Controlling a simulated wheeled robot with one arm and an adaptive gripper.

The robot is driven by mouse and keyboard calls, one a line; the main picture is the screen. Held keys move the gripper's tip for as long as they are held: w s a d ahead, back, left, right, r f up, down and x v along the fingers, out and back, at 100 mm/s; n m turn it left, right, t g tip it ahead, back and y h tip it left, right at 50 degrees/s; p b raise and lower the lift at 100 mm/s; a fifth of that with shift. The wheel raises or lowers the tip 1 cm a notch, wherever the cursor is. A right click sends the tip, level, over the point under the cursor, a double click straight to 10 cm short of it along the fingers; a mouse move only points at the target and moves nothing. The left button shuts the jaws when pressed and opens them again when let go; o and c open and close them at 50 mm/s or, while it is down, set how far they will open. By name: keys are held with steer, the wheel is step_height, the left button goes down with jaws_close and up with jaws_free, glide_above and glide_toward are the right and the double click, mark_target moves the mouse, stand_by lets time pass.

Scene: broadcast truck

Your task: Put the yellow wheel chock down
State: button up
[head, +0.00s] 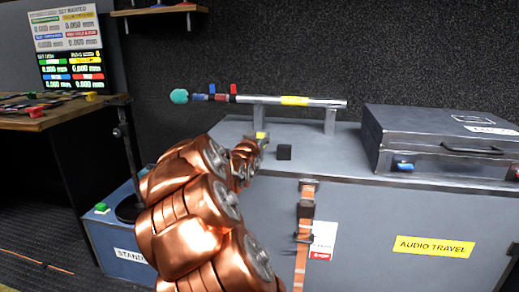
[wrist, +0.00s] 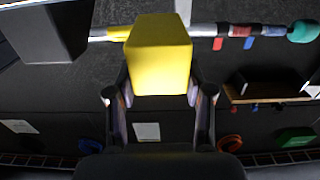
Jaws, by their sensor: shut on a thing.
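The yellow wheel chock (wrist: 158,55) is a block held between the two fingers of my gripper (wrist: 159,92) in the wrist view. In the head view only a small yellow part of the chock (head: 261,135) shows at the end of my copper arm. My gripper (head: 258,143) is there over the grey top of the large case marked AUDIO TRAVEL (head: 345,165), near its left part. Whether the chock touches the top cannot be told, as my arm hides much of it.
A dark closed case (head: 440,140) fills the right of the top. A black stand (head: 123,150) rises at left.

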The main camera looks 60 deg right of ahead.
steer(key=shift+f+b, duration=0.45)
steer(key=shift+f, duration=1.2)
steer(key=shift+f, duration=0.15)
steer(key=o, duration=1.2)
steer(key=shift+a, duration=0.15)
steer(key=shift+s+a, duration=0.1)
steer(key=shift+a, duration=0.3)
steer(key=p+v, duration=0.2)
steer(key=v, duration=0.9)
